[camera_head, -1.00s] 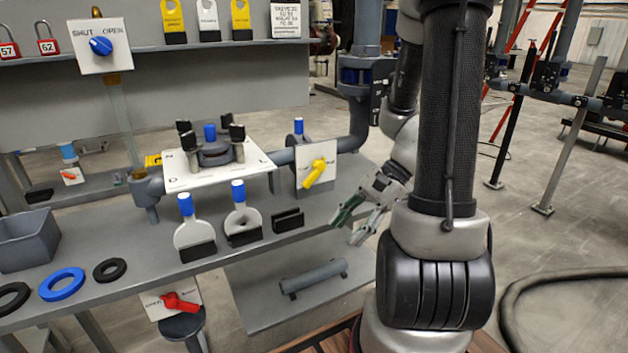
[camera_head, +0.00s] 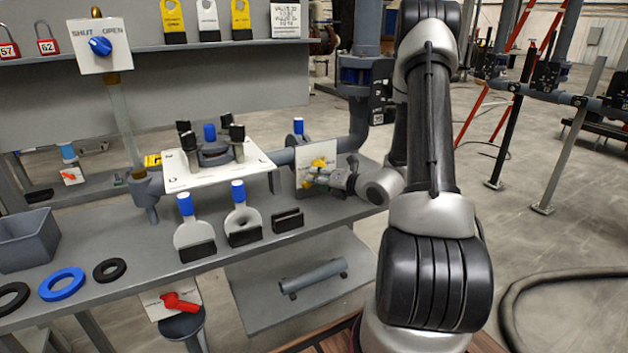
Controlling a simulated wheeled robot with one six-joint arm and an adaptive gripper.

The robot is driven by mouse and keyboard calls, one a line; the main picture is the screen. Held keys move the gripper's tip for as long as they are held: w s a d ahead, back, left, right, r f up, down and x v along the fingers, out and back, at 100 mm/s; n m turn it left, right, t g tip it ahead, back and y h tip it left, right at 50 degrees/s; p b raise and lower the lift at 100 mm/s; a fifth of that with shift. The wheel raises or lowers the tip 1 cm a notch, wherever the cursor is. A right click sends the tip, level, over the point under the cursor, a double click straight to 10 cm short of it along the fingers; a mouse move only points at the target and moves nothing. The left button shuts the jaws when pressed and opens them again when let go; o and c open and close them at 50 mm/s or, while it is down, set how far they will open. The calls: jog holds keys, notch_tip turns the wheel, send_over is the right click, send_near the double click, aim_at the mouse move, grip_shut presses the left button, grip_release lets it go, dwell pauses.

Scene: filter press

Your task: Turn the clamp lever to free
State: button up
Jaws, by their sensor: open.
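A yellow lever (camera_head: 319,163) sits on a white plate (camera_head: 303,156) at the right end of the bench. The plate's label is too small to read, so I cannot tell its marked positions. The lever slants from upper right to lower left, and its lower part is partly hidden by my gripper. My gripper (camera_head: 311,178) is open at the lever, reaching in from the right. I cannot tell whether the fingers touch the lever or stand on both sides of it.
A white press plate (camera_head: 180,180) with black knobs stands left of the lever. A blue knob (camera_head: 101,46) marked SHUT and OPEN is upper left; a red lever (camera_head: 180,302) is below the bench edge.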

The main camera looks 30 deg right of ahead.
jog(key=shift+x, duration=1.4)
grip_shut()
